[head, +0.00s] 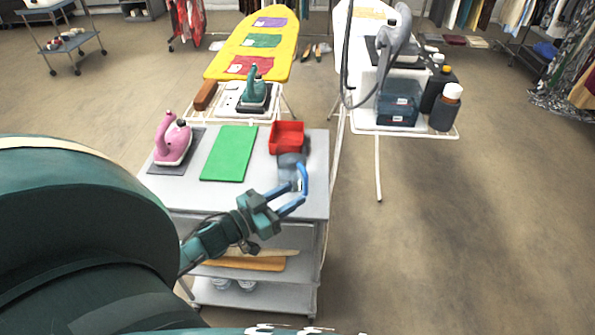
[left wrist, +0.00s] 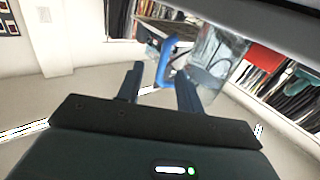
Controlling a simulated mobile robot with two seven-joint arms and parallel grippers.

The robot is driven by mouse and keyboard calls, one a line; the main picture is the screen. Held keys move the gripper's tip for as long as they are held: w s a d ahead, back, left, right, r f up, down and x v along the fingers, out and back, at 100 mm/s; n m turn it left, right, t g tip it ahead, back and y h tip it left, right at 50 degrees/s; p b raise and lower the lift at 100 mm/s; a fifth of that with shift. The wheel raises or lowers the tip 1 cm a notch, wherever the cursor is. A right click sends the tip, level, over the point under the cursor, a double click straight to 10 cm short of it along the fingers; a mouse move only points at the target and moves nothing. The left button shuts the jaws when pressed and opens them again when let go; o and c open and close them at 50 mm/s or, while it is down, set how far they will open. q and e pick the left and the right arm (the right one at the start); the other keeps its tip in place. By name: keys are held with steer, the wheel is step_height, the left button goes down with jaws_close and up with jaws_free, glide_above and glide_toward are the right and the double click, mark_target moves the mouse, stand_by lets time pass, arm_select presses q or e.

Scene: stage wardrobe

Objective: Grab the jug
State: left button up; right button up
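The jug (head: 290,163) is see-through and grey-blue with a blue handle. It stands at the right side of the grey cart top, just in front of the red bin. In the left wrist view the clear jug (left wrist: 218,55) is at upper right, and its blue handle (left wrist: 170,60) shows between and beyond the fingertips. My left gripper (head: 288,198) is open, with its fingers at the handle on the jug's near side. In the left wrist view the left gripper (left wrist: 160,82) has a wide gap between its fingers. Contact with the handle cannot be told. My right gripper is not in view.
The cart top (head: 190,198) also holds a red bin (head: 286,137), a green mat (head: 229,153) and a pink iron (head: 172,138). A yellow ironing board (head: 255,42) stands behind. A steam station (head: 398,100) and bottles stand on another board at right. The floor at right is clear.

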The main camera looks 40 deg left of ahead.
mark_target(296, 173)
arm_select(q)
steer(key=shift+x, duration=1.05)
steer(key=shift+a+r+p+x, duration=0.1)
steer(key=shift+p+x, duration=0.15)
steer(key=shift+x, duration=1.15)
steer(key=shift+a+r+p+x, duration=0.1)
steer(key=shift+p+x, duration=0.1)
steer(key=shift+x, duration=1.15)
jaws_close()
